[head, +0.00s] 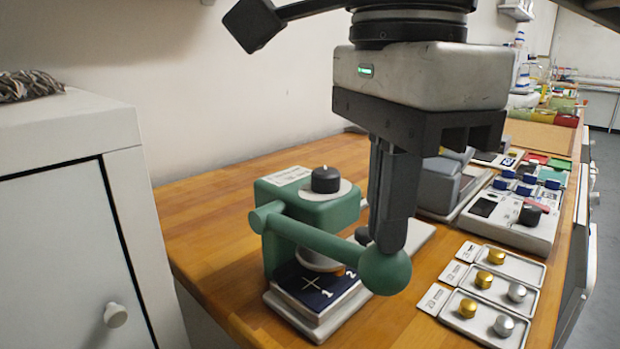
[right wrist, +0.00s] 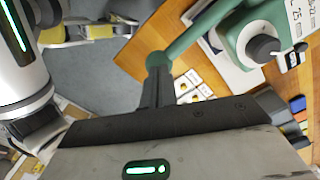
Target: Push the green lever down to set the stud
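The green press (head: 318,205) stands on the wooden bench with a black knob (head: 326,180) on top. Its green lever (head: 312,236) runs from a pivot at the left, sloping down in the picture to a round ball end (head: 386,272). A dark blue cloth piece (head: 312,290) with a cross and the marks 1 and 2 lies under the press head. My right gripper (head: 388,246) points down with its fingers together, tips at the top of the ball. The right wrist view also shows the fingers (right wrist: 157,98) beside the ball (right wrist: 158,60).
Trays (head: 486,320) with gold and silver studs lie to the right of the press. Behind them is a grey device (head: 508,215) with blue parts. A white cabinet (head: 70,190) stands at the left.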

